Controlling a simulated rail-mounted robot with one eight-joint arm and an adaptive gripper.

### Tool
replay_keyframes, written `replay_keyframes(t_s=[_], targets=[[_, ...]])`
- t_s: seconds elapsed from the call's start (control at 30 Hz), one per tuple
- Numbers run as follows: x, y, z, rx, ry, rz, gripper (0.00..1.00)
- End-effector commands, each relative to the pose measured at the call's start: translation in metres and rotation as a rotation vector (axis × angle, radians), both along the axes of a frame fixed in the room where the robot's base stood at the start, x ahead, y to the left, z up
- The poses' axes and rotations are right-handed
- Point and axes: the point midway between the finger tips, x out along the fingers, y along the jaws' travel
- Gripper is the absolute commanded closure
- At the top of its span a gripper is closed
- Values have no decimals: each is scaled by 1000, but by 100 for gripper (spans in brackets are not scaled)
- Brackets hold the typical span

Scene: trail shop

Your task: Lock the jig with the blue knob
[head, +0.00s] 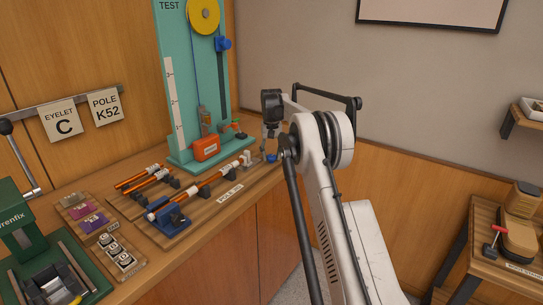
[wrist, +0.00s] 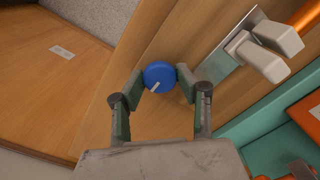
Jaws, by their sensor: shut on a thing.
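The blue knob (wrist: 159,76) is a round cap with a pale pointer line, seen in the wrist view between my fingertips. It also shows in the head view (head: 271,158) at the right end of the pole jig. My gripper (wrist: 160,80) is shut on the knob, one fingertip on each side; it also shows in the head view (head: 268,145). The pole jig (head: 190,210) is a wooden board bearing an orange and white pole (head: 215,178). A pale grey clamp (wrist: 262,52) stands on a metal plate beside the knob.
A teal test stand (head: 180,90) with a yellow wheel rises behind the jig. An orange box (head: 206,148) sits on its base. At the left are a tray of labelled parts (head: 100,235) and a green press (head: 20,225). The floor right of the bench is open.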

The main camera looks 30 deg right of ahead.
Motion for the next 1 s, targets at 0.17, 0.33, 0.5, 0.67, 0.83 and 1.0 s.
replay_keyframes(t_s=[0.17,0.33,0.5,0.67,0.83,1.0], targets=[[0,0,1,0,-1,0,54],[0,0,0,0,0,0,48],[0,0,2,0,0,0,48],[0,0,16,0,0,1,48],[0,0,48,0,0,0,48],[0,0,82,0,0,0,48]])
